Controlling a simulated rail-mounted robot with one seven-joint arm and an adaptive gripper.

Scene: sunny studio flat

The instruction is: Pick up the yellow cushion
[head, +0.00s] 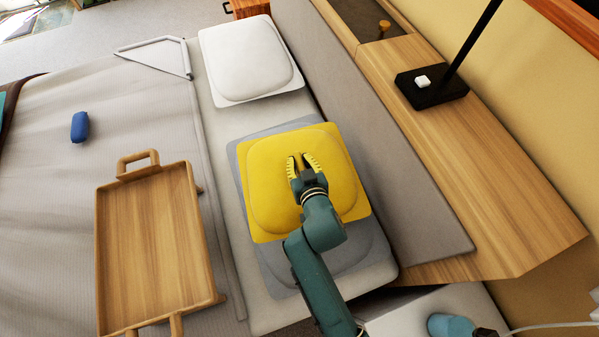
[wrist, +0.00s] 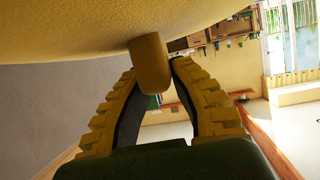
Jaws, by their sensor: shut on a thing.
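The yellow cushion (head: 275,185) is square and plump. In the head view it is over a grey cushion (head: 365,250) on the sofa-like seat; I cannot tell whether the two touch. My gripper (head: 304,160) is over the middle of the yellow cushion. In the wrist view the cushion's surface (wrist: 80,30) fills the upper left. There my gripper (wrist: 152,82) is shut on a small yellow-brown piece (wrist: 149,62) that juts from the cushion. The part of the cushion under my gripper is hidden in the head view.
A white cushion (head: 248,58) lies farther back on the seat. A wooden tray (head: 155,250) with handles and a blue roll-shaped thing (head: 79,127) lie on the bed at left. A grey backrest (head: 400,160) and a wooden shelf (head: 480,200) with a black lamp base (head: 445,92) stand to the right.

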